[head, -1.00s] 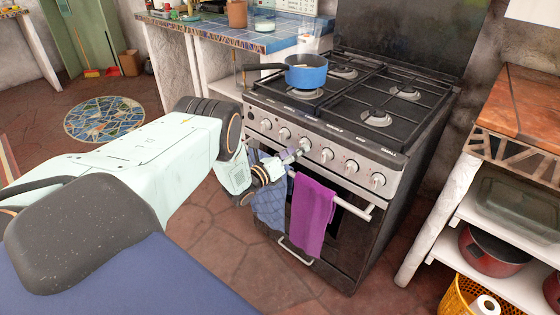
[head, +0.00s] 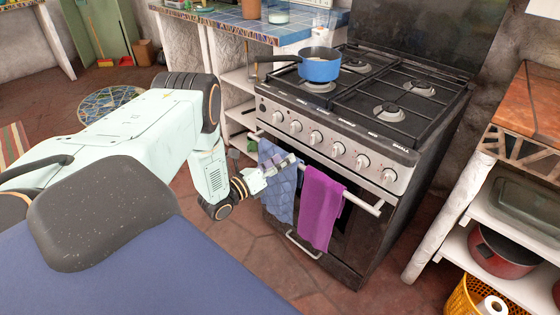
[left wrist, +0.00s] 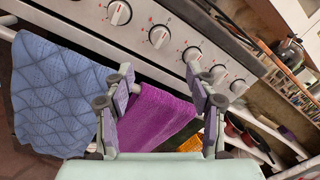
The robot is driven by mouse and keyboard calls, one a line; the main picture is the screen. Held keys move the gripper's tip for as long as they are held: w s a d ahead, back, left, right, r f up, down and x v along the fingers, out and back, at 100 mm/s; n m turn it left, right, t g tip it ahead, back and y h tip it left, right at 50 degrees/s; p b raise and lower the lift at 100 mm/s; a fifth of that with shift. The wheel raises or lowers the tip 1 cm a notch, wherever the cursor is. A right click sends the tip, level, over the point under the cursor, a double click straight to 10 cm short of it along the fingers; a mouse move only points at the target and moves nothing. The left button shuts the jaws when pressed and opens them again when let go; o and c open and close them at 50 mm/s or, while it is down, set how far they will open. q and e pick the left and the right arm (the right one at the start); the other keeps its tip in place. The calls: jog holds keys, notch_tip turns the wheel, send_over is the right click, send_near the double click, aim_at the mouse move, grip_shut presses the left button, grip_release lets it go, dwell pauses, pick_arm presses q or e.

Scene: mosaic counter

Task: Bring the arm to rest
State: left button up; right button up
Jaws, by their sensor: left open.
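My left arm reaches in from the left in the head view. Its gripper (head: 286,163) is open and empty, in front of the blue quilted towel (head: 281,182) and below the stove's knobs. In the left wrist view the open fingers (left wrist: 165,82) have nothing between them. The purple towel (left wrist: 158,115) shows behind them, and the blue towel (left wrist: 60,95) hangs at the left. My right gripper is not in view.
The stove (head: 375,115) carries a blue pot (head: 319,69) on its front left burner. Both towels hang on the oven rail (head: 362,203). A wooden-topped shelf unit (head: 530,108) stands at right, a tiled counter (head: 238,24) behind. Floor in front is clear.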

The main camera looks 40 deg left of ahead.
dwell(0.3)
pick_arm(q)
jog(key=s+d+f+n+g+y, duration=0.1)
jog(key=s+f+n+g+y, duration=0.3)
jog(key=f+n, duration=0.85)
jog(key=s+d+f+n+g+h, duration=0.1)
jog(key=s+d+f+n+g, duration=0.2)
jog(key=s+d+n+g, duration=0.65)
jog(key=s+d+r+n+g, duration=0.1)
jog(key=s+d+r+n, duration=0.1)
jog(key=s, duration=0.5)
jog(key=s+d+r+n+g, duration=0.2)
jog(key=s+d+n, duration=0.2)
jog(key=s, duration=0.4)
jog(key=s+d+r+n+g, duration=0.1)
jog(key=s+d+r+n, duration=0.1)
jog(key=s, duration=0.6)
jog(key=shift+d+n+g, duration=0.35)
jog(key=shift+d+n, duration=0.45)
jog(key=shift+d, duration=0.05)
